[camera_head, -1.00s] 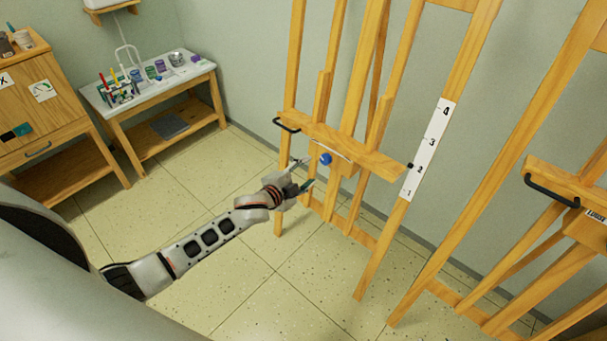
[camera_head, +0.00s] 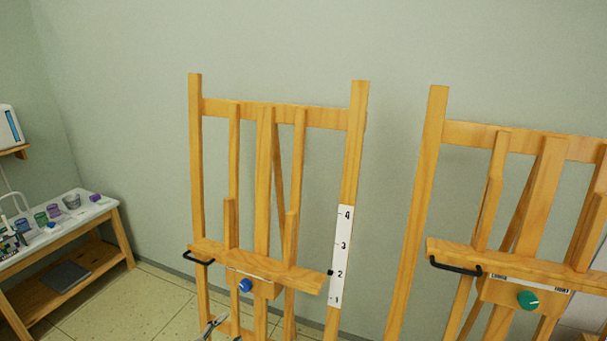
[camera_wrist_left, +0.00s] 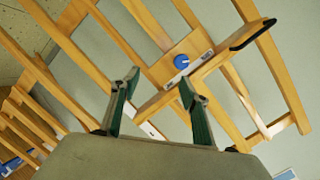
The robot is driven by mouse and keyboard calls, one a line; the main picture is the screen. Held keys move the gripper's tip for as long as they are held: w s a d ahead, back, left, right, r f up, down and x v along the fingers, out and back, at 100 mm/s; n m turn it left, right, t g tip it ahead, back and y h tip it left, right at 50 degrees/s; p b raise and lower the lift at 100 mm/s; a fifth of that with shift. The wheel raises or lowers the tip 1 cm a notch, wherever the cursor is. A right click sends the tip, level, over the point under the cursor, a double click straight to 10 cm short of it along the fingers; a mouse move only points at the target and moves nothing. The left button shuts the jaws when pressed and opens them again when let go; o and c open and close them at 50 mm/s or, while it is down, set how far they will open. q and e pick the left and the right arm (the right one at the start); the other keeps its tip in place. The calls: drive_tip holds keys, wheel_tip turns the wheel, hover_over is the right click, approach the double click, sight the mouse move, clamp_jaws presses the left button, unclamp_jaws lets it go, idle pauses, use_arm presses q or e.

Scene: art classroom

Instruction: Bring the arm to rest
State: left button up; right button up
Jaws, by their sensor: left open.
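My left gripper (camera_head: 222,330) shows only at its tips at the bottom edge of the head view, below the tray of the nearer easel. In the left wrist view its two green-padded fingers (camera_wrist_left: 158,95) are spread apart with nothing between them. Beyond them is the wooden easel (camera_head: 264,180) with a blue knob (camera_head: 245,286), which also shows in the wrist view (camera_wrist_left: 181,62). The fingertips appear apart from the knob. The rest of my left arm is out of the head view. My right gripper is in neither view.
A second easel (camera_head: 540,200) with a green knob (camera_head: 528,300) stands at the right. Black handles (camera_head: 198,258) stick out from the easel trays. A numbered white scale (camera_head: 341,256) is on the nearer easel. A supply table (camera_head: 110,206) stands at the left, with bare floor beside it.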

use_arm(q)
drive_tip(key=s+f+n+g, duration=0.1)
drive_tip(key=s+f+n, duration=0.1)
drive_tip(key=s, duration=0.7)
drive_tip(key=s+d+f+n+g, duration=0.1)
drive_tip(key=s+f+n, duration=0.2)
drive_tip(key=s, duration=0.6)
drive_tip(key=s+f+n+g+y, duration=0.1)
drive_tip(key=s+f+n, duration=0.2)
drive_tip(key=s, duration=0.6)
drive_tip(key=shift+d+f+n, duration=0.15)
drive_tip(key=shift+n, duration=0.65)
